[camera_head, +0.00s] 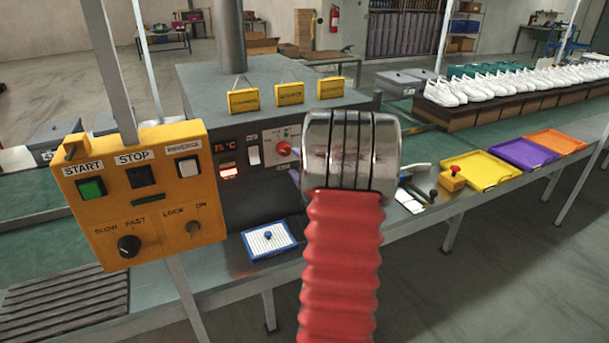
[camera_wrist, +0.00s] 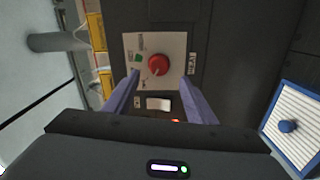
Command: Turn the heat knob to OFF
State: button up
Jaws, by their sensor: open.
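The red round heat knob (camera_head: 284,149) sits on a pale label plate on the dark front of the grey oven, left of my arm in the head view. In the wrist view the red knob (camera_wrist: 158,65) shows ahead, with its plate around it and green and red marks on the plate. My gripper (camera_wrist: 160,85) is open, its two purple-grey fingers apart, with the knob seen between and beyond their tips. I cannot tell how far the tips are from the knob. The knob's pointer setting is too small to read. My red arm hides part of the oven front.
A white rocker switch (camera_head: 254,155) and a temperature display (camera_head: 225,146) are left of the knob. A yellow control box (camera_head: 140,200) stands at left. Yellow tags (camera_head: 290,94) hang above.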

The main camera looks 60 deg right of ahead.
jog(key=v, duration=0.5)
jog(key=shift+s+a, duration=0.25)
jog(key=shift+s, duration=0.05)
dwell(0.4)
